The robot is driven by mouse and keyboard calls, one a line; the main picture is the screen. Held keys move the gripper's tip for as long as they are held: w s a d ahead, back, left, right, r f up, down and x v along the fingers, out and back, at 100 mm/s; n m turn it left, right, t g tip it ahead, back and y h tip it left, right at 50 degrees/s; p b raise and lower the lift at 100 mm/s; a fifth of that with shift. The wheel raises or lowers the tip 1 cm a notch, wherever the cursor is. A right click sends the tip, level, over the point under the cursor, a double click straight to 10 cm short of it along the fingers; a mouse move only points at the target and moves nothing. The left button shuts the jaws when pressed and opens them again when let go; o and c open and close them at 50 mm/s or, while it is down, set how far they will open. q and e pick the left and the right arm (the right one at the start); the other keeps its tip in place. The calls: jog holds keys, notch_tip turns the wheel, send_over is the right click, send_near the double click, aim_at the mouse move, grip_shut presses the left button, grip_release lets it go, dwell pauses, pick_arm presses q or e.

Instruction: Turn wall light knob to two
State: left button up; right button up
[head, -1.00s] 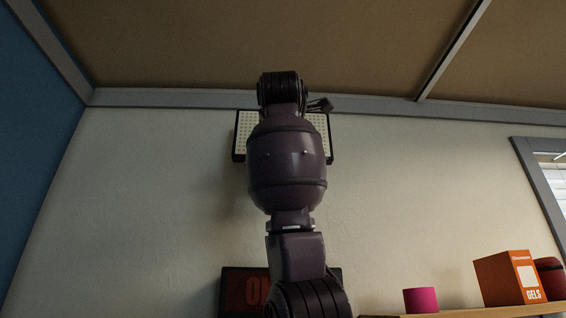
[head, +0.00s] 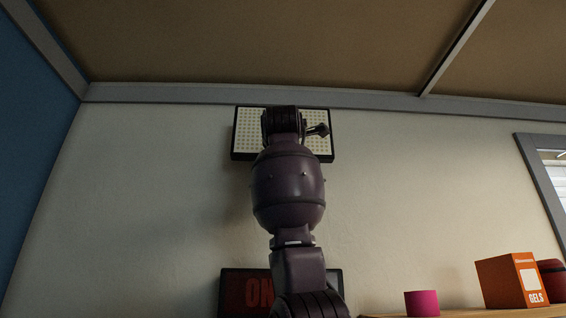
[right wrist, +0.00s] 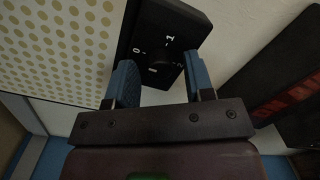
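The wall light (head: 245,135) is a white dotted panel in a black frame, high on the wall. In the right wrist view its dotted face (right wrist: 55,45) fills the upper left. Beside it is a black control plate with white marks, among them 0, 1 and 2. The dark knob (right wrist: 158,60) is on this plate, and its pointer is hard to make out. My right gripper (right wrist: 158,66) is open, its two blue fingers apart on either side of the knob; contact is unclear. In the head view my right arm covers part of the light and hides the knob. My left gripper is not in view.
A dark sign with red letters (head: 259,293) is on the wall below the light, partly behind my arm. A shelf at lower right holds a pink cylinder (head: 422,303), an orange box (head: 506,281) and a red round item (head: 551,280). The ceiling is close above.

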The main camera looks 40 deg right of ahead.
jog(key=c, duration=0.8)
jog(key=shift+m, duration=0.3)
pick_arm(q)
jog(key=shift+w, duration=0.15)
pick_arm(e)
jog(key=shift+d+m+t+y, duration=0.1)
jog(key=shift+m+t+y, duration=0.2)
jog(key=shift+m, duration=5.15)
jog(key=shift+a+m+t+y, duration=0.1)
jog(key=shift+m+t+y, duration=0.2)
jog(key=shift+m, duration=5.2)
jog(key=shift+d+m+t+y, duration=0.15)
jog(key=shift+m+y, duration=0.25)
jog(key=shift+m, duration=5.05)
